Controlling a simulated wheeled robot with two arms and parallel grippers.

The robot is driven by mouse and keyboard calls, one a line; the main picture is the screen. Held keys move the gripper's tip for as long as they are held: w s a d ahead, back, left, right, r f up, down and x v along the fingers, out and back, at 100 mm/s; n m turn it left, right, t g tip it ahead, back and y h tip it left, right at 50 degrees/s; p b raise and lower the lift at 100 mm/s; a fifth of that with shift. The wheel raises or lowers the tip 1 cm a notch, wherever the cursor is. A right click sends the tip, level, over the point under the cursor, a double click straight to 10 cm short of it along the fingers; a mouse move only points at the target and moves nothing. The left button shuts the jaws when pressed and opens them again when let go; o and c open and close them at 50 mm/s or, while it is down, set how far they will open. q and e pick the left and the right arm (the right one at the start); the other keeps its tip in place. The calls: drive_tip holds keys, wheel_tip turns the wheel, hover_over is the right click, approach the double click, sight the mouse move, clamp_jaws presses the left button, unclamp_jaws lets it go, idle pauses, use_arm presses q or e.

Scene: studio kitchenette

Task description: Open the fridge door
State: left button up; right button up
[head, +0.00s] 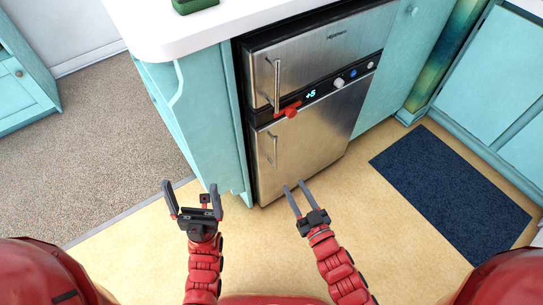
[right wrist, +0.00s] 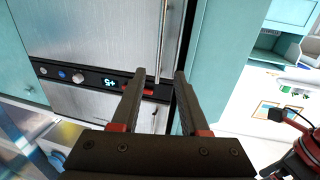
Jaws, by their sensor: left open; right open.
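The steel fridge (head: 320,75) has an upper door and a lower door (head: 310,135), both shut, with a dark control strip between them. The upper handle (head: 277,85) and lower handle (head: 274,148) are vertical bars near the left edge. My right gripper (head: 294,185) is open and empty, in front of the lower door and apart from it. The right wrist view sees the fridge upside down, with the lower handle (right wrist: 163,40) beyond the fingertips (right wrist: 159,76). My left gripper (head: 191,187) is open and empty, left of the fridge before the cabinet.
A red piece (head: 289,110) sticks out by the control strip near the upper handle. A turquoise cabinet (head: 205,120) and white counter (head: 190,25) adjoin the fridge on the left. A blue mat (head: 450,190) lies to the right. The floor before the fridge is clear.

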sight(276, 155)
drive_tip(key=b+x, duration=0.3)
drive_tip(key=x, duration=1.1)
drive_tip(key=shift+w+f, duration=0.1)
drive_tip(key=shift+c, duration=0.2)
clamp_jaws()
idle(0.6)
